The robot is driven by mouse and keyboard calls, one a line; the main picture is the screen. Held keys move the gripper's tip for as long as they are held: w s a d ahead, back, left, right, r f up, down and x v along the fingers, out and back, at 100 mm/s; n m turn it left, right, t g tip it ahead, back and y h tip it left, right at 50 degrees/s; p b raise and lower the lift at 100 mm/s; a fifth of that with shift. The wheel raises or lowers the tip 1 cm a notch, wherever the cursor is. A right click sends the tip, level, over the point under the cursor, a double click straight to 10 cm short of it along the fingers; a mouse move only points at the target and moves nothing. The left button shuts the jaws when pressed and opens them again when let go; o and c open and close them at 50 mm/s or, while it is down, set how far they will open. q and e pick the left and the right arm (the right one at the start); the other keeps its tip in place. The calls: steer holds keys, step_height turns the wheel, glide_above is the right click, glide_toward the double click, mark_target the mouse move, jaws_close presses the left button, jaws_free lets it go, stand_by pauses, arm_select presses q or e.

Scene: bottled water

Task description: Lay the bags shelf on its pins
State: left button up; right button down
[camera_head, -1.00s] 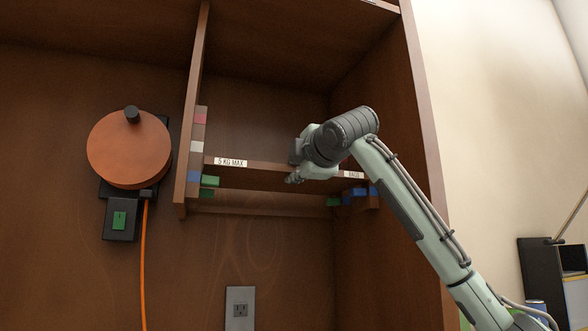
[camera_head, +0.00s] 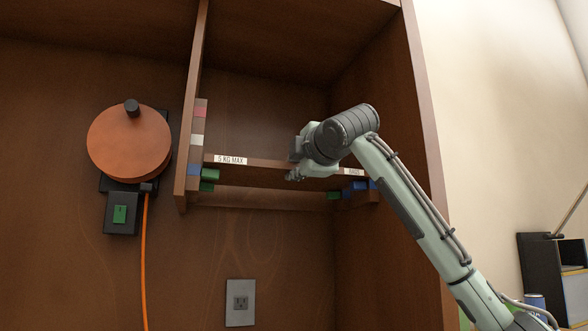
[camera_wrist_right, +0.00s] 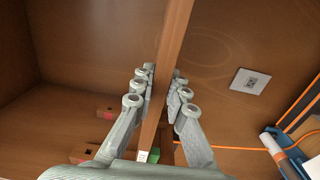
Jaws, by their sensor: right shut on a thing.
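The bags shelf (camera_head: 272,171) is a brown board in the right bay of the wooden cabinet, with a "5 KG MAX" label on the left and a partly hidden label on the right. My right gripper (camera_head: 296,172) is shut on its front edge; the wrist view shows the fingers (camera_wrist_right: 160,90) on both faces of the board (camera_wrist_right: 172,50). A green pin (camera_head: 209,174) shows just below the shelf's left end. A blue pin (camera_head: 356,186) and a green pin (camera_head: 334,195) are below the right end. I cannot tell whether the board touches them. My left gripper is not in view.
A divider (camera_head: 194,100) and the right cabinet wall (camera_head: 395,130) bound the bay closely. A round copper-coloured reel (camera_head: 128,150) with an orange cord hangs left of the divider. An outlet (camera_head: 240,302) is on the back panel below, where the space is open.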

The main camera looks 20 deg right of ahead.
steer(key=c, duration=1.5)
jaws_free()
steer(key=shift+s+r, duration=0.1)
steer(key=shift+r, duration=0.05)
steer(key=shift+o, duration=0.2)
steer(key=shift+f, duration=0.2)
steer(key=s, duration=1.2)
steer(key=shift+d, duration=0.2)
